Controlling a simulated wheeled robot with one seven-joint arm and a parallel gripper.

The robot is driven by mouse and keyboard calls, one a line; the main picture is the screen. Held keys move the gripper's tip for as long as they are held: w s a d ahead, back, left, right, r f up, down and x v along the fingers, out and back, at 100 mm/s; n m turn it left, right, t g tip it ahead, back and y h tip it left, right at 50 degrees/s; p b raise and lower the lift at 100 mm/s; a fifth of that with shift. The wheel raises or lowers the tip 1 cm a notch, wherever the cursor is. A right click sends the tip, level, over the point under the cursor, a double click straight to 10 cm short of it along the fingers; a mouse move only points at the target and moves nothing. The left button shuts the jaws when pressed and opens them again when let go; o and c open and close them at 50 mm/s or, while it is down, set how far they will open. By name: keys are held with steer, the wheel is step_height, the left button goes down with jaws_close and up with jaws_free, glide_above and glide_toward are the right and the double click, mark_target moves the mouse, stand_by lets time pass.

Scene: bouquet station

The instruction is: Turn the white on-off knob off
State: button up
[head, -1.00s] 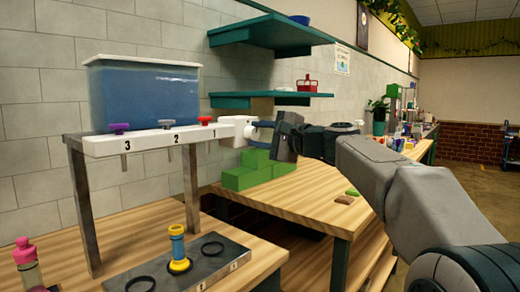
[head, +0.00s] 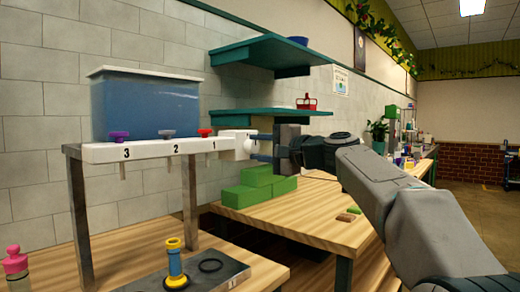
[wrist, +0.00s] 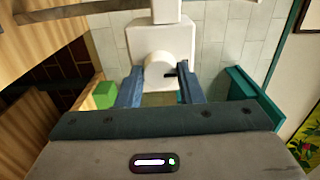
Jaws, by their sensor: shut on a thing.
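The white on-off knob (head: 250,146) sticks out from a white box (head: 231,135) at the right end of the dispenser rail. My gripper (head: 257,146) reaches it from the right, its blue fingers on either side of the knob. In the wrist view the round knob (wrist: 159,68) sits between the tips of my gripper (wrist: 160,78), which is shut on it. A small dark mark shows beside the knob at the right fingertip. The fingers partly hide the knob's sides.
The rail carries purple (head: 119,136), grey (head: 167,134) and red (head: 205,132) taps, numbered 3 to 1, under a blue tank (head: 147,105). Green blocks (head: 255,186) lie on the wooden table below my gripper. Teal shelves (head: 270,119) hang behind.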

steer(key=o, duration=1)
steer(key=shift+c, duration=0.2)
steer(key=v, duration=1.3)
steer(key=shift+s+d+b, duration=0.25)
steer(key=shift+s+b, duration=0.05)
steer(key=shift+b, duration=0.05)
